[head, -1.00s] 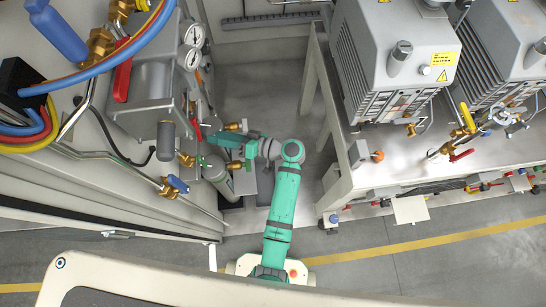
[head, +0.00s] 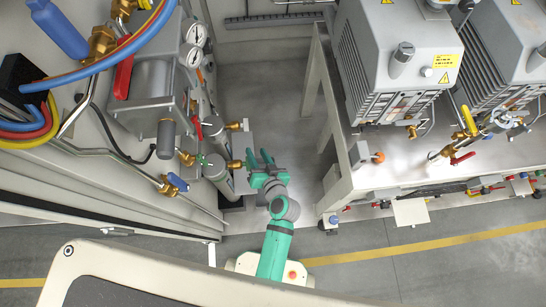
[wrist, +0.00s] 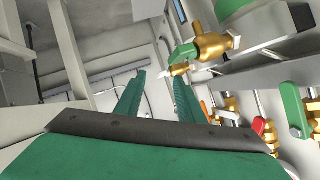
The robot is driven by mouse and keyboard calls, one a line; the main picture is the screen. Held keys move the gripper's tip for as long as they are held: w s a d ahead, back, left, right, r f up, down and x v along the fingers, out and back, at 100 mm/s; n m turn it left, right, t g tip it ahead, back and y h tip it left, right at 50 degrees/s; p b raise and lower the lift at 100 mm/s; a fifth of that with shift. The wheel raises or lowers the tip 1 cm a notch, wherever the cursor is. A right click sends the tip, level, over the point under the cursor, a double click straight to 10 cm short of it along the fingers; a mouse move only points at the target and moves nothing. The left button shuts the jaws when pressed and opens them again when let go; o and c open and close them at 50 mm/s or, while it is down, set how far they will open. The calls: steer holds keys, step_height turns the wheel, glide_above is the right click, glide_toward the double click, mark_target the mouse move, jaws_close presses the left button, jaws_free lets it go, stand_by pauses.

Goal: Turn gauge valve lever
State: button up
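My gripper (head: 259,157) is in the aisle just right of the wall panel's brass valves, its two green fingers apart with nothing between them. In the wrist view the gripper (wrist: 159,75) also shows a gap between its fingers. A brass valve with a green lever (wrist: 184,51) is close beyond the right fingertip; I cannot tell whether they touch. In the head view a small green lever (head: 203,160) and a small red lever (head: 198,128) sit on valves left of my gripper. Two round dial gauges (head: 193,33) are above them. I cannot tell which lever is the gauge valve's.
Panel valves include a large red lever (head: 123,77) and a blue one (head: 177,182). In the wrist view several coloured levers, one green (wrist: 295,109), hang at right. A pump bench (head: 335,190) stands right of the aisle. The grey floor (head: 275,90) ahead is clear.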

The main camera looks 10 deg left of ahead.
steer(key=s+d+r+m+t+h, duration=0.1)
steer(key=s+d+h, duration=0.3)
steer(key=s+d, duration=0.2)
steer(key=shift+s+d+t, duration=0.3)
steer(key=shift+s+d, duration=0.1)
steer(key=shift+s, duration=0.6)
